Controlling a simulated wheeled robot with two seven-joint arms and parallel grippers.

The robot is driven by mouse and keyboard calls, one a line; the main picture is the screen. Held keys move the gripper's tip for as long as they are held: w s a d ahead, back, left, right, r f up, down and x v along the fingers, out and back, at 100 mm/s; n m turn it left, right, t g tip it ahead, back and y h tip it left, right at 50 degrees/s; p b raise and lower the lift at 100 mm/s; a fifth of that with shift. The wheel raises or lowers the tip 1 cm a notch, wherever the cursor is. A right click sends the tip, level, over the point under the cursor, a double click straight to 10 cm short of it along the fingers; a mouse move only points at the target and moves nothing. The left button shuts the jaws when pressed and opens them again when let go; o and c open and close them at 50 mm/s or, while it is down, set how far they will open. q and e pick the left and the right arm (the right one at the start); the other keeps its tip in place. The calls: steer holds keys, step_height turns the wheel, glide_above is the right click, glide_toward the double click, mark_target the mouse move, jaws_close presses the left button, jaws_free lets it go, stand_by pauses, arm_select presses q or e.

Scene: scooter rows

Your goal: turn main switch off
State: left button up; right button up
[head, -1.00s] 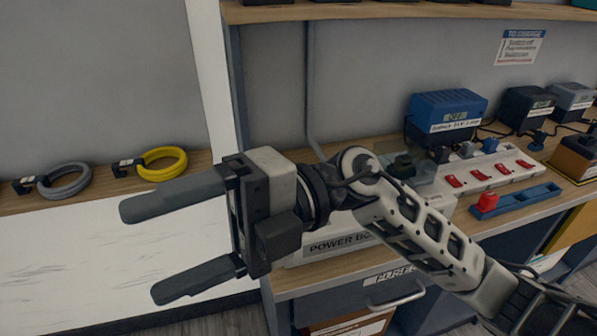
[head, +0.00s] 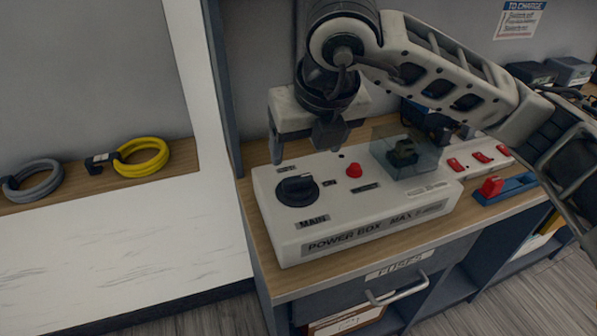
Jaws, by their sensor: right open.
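The main switch (head: 297,190) is a round black knob on the white power box (head: 375,228), above the label MAIN. A pale mark on the knob appears to point up and right, toward a small label that looks like ON. Another small label sits behind the knob, too small to read surely. My right gripper (head: 300,140) is open and empty, pointing down above the back left of the box, behind and apart from the knob. My left gripper is out of view.
A red button (head: 354,170) and a clear cover (head: 405,155) over a dark part are right of the knob. A power strip (head: 465,165) with red switches lies farther right. Yellow (head: 142,157) and grey (head: 33,181) cable coils lie on the left shelf.

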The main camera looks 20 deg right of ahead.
mark_target(298, 178)
steer(key=x, duration=0.9)
steer(key=shift+w+f, duration=0.15)
steer(key=shift+f, duration=0.1)
steer(key=c, duration=1)
